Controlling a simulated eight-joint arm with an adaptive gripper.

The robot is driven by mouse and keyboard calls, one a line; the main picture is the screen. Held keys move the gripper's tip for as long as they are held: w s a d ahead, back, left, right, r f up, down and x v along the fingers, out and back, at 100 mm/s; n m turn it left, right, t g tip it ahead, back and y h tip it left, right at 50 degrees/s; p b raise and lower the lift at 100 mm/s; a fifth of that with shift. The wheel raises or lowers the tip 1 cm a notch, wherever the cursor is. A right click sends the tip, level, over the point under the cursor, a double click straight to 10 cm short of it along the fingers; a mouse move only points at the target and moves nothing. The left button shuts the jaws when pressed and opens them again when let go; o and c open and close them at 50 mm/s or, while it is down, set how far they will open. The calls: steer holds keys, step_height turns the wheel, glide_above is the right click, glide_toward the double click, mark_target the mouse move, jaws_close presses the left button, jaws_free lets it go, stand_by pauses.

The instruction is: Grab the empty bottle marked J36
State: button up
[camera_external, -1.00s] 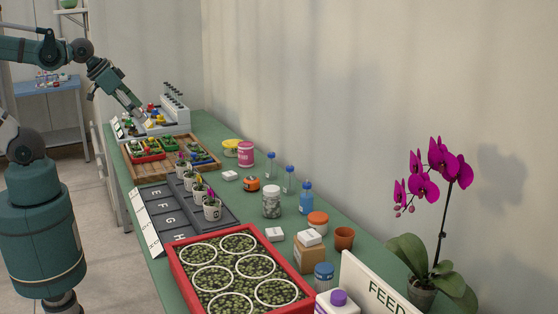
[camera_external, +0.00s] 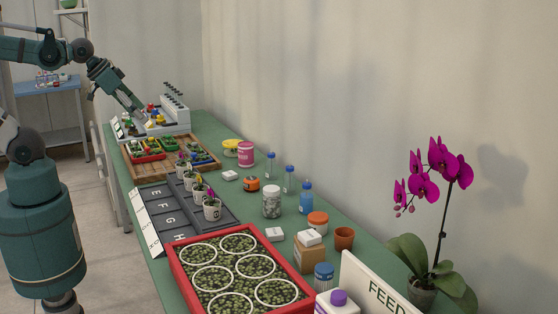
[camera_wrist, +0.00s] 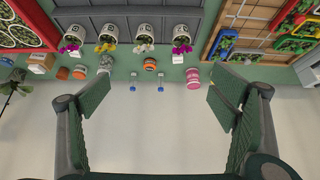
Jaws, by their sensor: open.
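Two slim, clear-looking bottles with blue caps stand on the green bench in the external view, a farther one (camera_external: 271,165) and a nearer one (camera_external: 289,182). A wider blue bottle (camera_external: 306,200) stands nearer the camera. The wrist view shows two small blue-capped bottles, one on the left (camera_wrist: 133,81) and one on the right (camera_wrist: 160,81). Their markings are too small to read, so I cannot tell which is J36. My gripper (camera_external: 138,112) is over the far end of the bench, away from the bottles. In the wrist view its fingers (camera_wrist: 160,80) are wide apart and empty.
A pink jar (camera_external: 246,155), an orange tub (camera_external: 252,184) and a lidded jar (camera_external: 271,204) stand near the bottles. Small pots (camera_external: 212,210) stand on a dark lettered tray (camera_external: 165,208). A red-rimmed plant tray (camera_external: 180,269) and an orchid (camera_external: 436,190) are nearer the camera.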

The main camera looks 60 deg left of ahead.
steer(key=c, duration=1.1)
steer(key=shift+w, duration=0.1)
steer(key=w+d+f+m+t+h+b, duration=0.1)
steer(key=w+d+f+t, duration=0.15)
steer(key=w, duration=1.15)
steer(key=w+d+f+t+b, duration=0.1)
steer(key=w+d+f+b, duration=0.2)
steer(key=w, duration=1)
steer(key=w+d+f, duration=0.2)
steer(key=w+f, duration=0.4)
steer(key=w+d+f+m+t+h, duration=0.1)
steer(key=w+d+f, duration=0.2)
steer(key=w+f, duration=0.3)
steer(key=w+d+f+t+b, duration=0.1)
steer(key=w+d+f, duration=0.2)
steer(key=w+f, duration=0.3)
steer(key=shift+h, duration=0.4)
